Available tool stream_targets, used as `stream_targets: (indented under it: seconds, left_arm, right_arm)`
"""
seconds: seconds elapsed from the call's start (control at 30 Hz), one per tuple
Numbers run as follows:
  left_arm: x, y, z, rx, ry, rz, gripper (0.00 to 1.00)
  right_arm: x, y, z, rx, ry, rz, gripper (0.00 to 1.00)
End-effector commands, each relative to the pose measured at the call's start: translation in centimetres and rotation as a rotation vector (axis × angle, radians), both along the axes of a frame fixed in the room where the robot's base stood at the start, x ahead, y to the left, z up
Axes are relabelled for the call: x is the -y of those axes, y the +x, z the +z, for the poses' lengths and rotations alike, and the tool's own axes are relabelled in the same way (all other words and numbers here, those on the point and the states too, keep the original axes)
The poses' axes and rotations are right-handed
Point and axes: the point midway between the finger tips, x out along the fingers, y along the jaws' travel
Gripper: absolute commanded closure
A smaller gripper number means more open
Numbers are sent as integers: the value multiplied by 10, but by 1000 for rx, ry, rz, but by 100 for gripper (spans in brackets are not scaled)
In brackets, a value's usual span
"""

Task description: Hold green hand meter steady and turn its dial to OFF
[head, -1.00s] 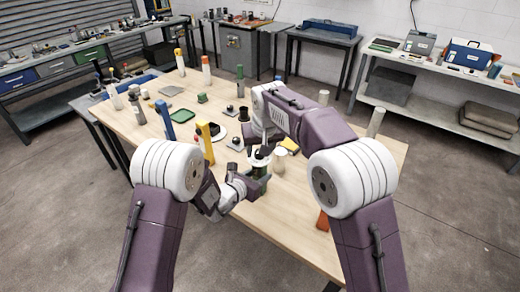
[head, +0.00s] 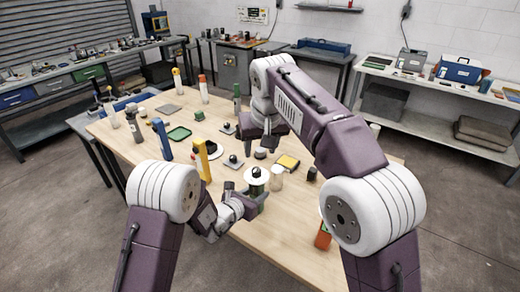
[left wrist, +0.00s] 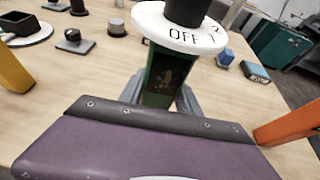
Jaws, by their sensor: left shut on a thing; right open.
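The green hand meter (left wrist: 163,78) stands upright near the table's front edge, with a round white dial plate (left wrist: 185,28) and a black knob (left wrist: 186,10) on top. "OFF" and part of a "1" are readable on the plate in the left wrist view; the knob's pointer is not visible. My left gripper (head: 250,203) is shut on the meter's green body, below the white plate (head: 257,180), one finger on each side. My right gripper (head: 266,146) hangs open and empty behind and above the dial, apart from the knob (head: 256,171).
A cream cylinder (head: 276,178) stands close to the right of the meter. A yellow block (head: 288,162) lies behind it. A yellow upright meter (head: 201,160) and a blue one (head: 162,140) stand to the left. An orange object (head: 322,237) is at the front right edge.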

Motion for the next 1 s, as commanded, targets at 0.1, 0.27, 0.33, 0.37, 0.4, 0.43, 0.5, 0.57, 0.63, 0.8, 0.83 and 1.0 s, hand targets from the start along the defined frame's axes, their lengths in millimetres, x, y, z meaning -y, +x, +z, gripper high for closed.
stream_targets:
  seconds: [0.1, 0.27, 0.33, 0.37, 0.4, 0.43, 0.5, 0.57, 0.63, 0.8, 0.83, 1.0]
  left_arm:
    - [0, 0, 1, 2, -1, 0, 100]
    - [0, 0, 1, 2, -1, 0, 41]
    - [0, 0, 1, 2, -1, 0, 35]
    - [0, 0, 1, 2, -1, 0, 35]
    - [0, 0, 1, 2, -1, 0, 35]
    - [0, 0, 1, 1, -1, 0, 35]
    - [0, 0, 0, 1, -1, 0, 35]
    - [0, 0, 0, 1, -1, 0, 35]
    - [-2, -2, 2, 1, 0, 1, 35]
    - [-18, -26, 15, 2, 0, 3, 35]
    - [-21, -31, 17, 2, 0, 2, 35]
    - [-34, -52, 27, 2, -1, 1, 35]
  right_arm:
    - [0, 0, 0, 0, 0, 0, 50]
    - [0, 0, 0, 0, 0, 0, 50]
    - [0, 0, 0, 0, 0, 0, 50]
    - [0, 0, 0, 0, 0, 0, 50]
    - [0, 0, 0, 0, 0, 0, 50]
    - [0, 0, 0, 0, 0, 0, 50]
    - [0, 0, 0, 0, 0, 0, 50]
    - [0, 0, 0, 0, 0, 0, 50]
    - [0, 0, 0, 0, 0, 0, 50]
    - [0, 0, 0, 0, 0, 0, 50]
    - [0, 0, 0, 0, 0, 0, 50]
    - [0, 0, -1, 0, 0, 0, 50]
